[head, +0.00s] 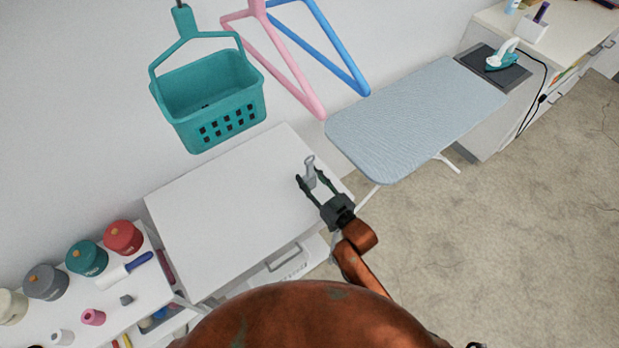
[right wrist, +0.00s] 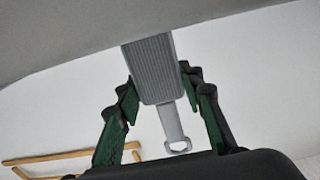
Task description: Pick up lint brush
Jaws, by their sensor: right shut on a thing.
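The lint brush (head: 310,168) is a small grey tool between the fingers of my right gripper (head: 307,181) in the head view. In the right wrist view the brush (right wrist: 155,68) has a ribbed grey head and a narrow handle that ends in a ring. The green-padded fingers of my right gripper (right wrist: 159,84) flank the brush head and are shut on it. The gripper is over the right part of the white cabinet top (head: 215,205). I cannot tell whether the brush is clear of the surface.
A teal basket (head: 212,100) and pink (head: 285,65) and blue (head: 330,50) hangers are at the back. An ironing board (head: 415,115) stands to the right. A shelf at left holds several jars, including a red one (head: 123,238), and a blue-handled roller (head: 125,271). The cabinet top is otherwise clear.

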